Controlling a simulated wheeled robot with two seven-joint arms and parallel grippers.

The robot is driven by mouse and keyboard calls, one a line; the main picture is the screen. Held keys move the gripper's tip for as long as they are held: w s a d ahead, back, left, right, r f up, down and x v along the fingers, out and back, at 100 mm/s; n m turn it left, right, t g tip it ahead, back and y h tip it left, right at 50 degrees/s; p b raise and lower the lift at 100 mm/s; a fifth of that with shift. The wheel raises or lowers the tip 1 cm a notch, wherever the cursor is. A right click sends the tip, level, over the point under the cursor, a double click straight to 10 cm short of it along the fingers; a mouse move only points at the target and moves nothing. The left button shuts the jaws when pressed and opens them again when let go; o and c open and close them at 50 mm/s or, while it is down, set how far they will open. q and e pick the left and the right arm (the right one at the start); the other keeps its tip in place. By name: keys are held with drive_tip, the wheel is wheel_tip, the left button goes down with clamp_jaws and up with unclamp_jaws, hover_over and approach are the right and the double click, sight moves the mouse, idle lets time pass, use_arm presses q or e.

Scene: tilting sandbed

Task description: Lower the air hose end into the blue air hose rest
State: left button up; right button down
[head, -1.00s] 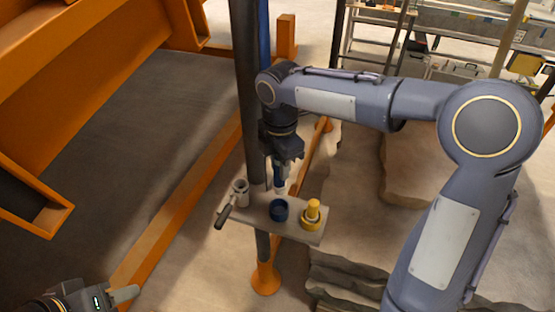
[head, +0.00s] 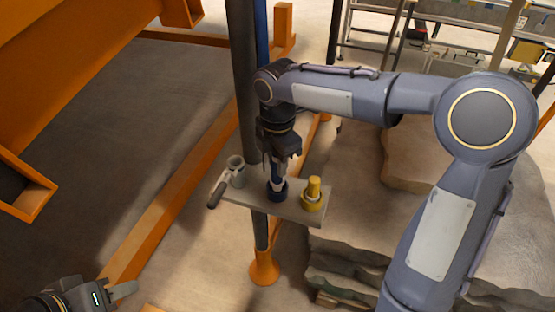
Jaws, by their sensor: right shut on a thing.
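The blue air hose rest (head: 277,194) is a dark blue ring-shaped cup on a small grey shelf (head: 300,213) fixed to a dark post. My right gripper (head: 277,178) is shut on the air hose end (head: 276,182), directly over the rest. The hose end's pale lower tip meets the mouth of the rest; how deep it sits is hidden. The blue air hose (head: 262,35) runs along the post behind my arm. My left gripper (head: 118,296) is at the bottom left, apart from the shelf; only part of it shows.
A yellow knobbed piece (head: 313,192) stands right of the rest on the shelf. A grey cup with a dark-handled lever (head: 236,170) stands at the left. The dark post (head: 244,80) rises close behind the shelf. Orange beams (head: 180,200) and grey rock slabs (head: 380,260) lie around.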

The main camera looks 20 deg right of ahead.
drive_tip(key=shift+f, duration=0.2)
drive_tip(key=c, duration=1.1)
unclamp_jaws()
wheel_tip(320, 180, up, 8)
drive_tip(key=shift+f+p, duration=0.1)
drive_tip(key=shift+p, duration=0.2)
